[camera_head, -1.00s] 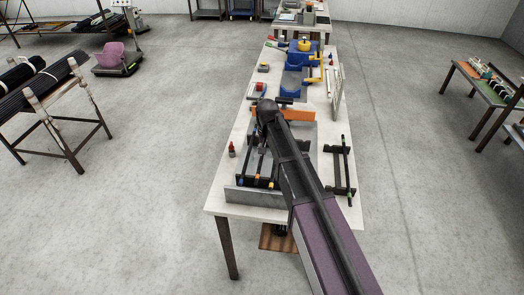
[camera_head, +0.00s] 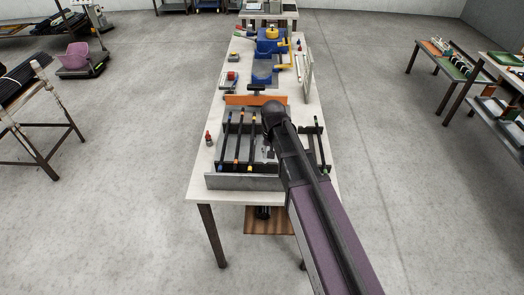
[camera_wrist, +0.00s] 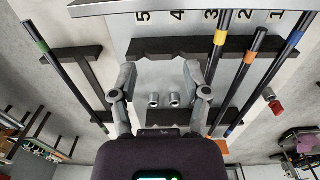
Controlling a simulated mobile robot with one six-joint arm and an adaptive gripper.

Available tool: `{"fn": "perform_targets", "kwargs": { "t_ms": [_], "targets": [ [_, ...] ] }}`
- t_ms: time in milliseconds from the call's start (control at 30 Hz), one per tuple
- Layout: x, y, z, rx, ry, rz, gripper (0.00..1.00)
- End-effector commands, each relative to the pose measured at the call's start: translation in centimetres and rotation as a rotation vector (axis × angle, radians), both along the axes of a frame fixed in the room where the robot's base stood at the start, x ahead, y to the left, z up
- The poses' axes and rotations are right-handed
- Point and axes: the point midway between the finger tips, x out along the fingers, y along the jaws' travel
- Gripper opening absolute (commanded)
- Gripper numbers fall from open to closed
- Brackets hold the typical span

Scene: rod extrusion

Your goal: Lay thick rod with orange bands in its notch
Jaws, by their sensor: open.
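The thick rod with orange bands (camera_head: 238,140) lies in the rack, between a blue-banded rod (camera_head: 224,140) and a yellow-banded rod (camera_head: 251,140). In the wrist view the orange-banded rod (camera_wrist: 246,75) lies by the number 2, resting across the dark notched supports (camera_wrist: 185,46). The blue-banded rod is by 1 and the yellow-banded rod by 3. My gripper (camera_wrist: 160,78) is open and empty, above the rack by 4 and 5, beside the rods. In the head view my arm hides most of it.
A separate dark stand (camera_head: 316,148) at the right holds a green-banded rod (camera_wrist: 62,75). An orange bar (camera_head: 243,100) and a blue machine (camera_head: 266,68) stand behind the rack. A small red-topped item (camera_head: 208,138) is at the table's left edge. Open floor surrounds the table.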

Motion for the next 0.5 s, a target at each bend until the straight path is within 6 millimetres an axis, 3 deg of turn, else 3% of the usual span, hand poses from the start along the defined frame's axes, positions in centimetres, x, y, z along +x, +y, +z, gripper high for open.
{"fn": "perform_targets", "kwargs": {
  "t_ms": [500],
  "targets": [
    [-3.4, -5.1, -0.4, 0.005, 0.0, 0.001, 0.61]
  ]
}}
